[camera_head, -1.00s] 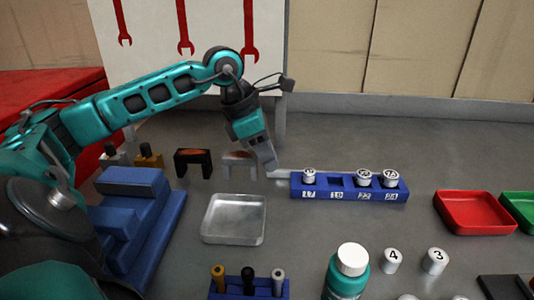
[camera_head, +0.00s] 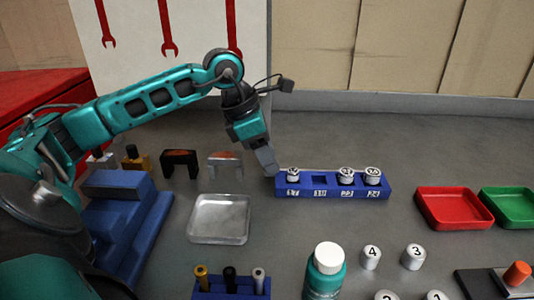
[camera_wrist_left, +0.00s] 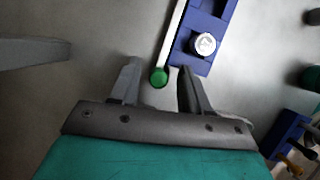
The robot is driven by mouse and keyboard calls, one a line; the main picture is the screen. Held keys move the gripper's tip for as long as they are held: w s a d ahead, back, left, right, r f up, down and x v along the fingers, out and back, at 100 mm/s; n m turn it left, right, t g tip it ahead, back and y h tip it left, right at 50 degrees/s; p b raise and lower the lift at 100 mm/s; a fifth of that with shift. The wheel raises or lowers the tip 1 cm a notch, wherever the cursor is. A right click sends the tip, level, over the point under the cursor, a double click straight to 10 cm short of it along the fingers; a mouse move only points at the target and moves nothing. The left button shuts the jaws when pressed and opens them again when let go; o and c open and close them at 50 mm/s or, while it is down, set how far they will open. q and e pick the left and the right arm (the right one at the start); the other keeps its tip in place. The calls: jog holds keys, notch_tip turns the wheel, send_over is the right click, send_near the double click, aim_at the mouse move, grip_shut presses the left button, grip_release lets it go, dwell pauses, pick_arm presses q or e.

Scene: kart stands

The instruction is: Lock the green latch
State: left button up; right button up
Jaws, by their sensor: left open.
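The green latch knob (camera_wrist_left: 159,77) is a small ball on the end of a pale bar (camera_wrist_left: 173,40) running along the side of the blue rack (camera_wrist_left: 198,68). In the wrist view the knob lies between the two spread fingers of my left gripper (camera_head: 269,167), with gaps at both sides. In the head view the gripper points down at the left end of the blue rack (camera_head: 330,194) and hides the knob. The rack holds white numbered caps (camera_head: 346,175) and has one empty slot. My right gripper is not in view.
A clear tray (camera_head: 219,219) lies in front of the gripper, with black and pale blocks (camera_head: 180,163) behind it. A stepped blue stand (camera_head: 125,225) is at left. A green bottle (camera_head: 325,272), loose numbered caps and red (camera_head: 454,208) and green trays are to the right.

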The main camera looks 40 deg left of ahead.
pick_arm(q)
jog(key=shift+a+r, duration=0.1)
jog(key=shift+r, duration=0.05)
jog(key=p+v, duration=0.1)
jog(key=v, duration=1.1)
jog(key=shift+s+r+p, duration=0.15)
jog(key=shift+r+p, duration=0.15)
jog(key=shift+p, duration=0.1)
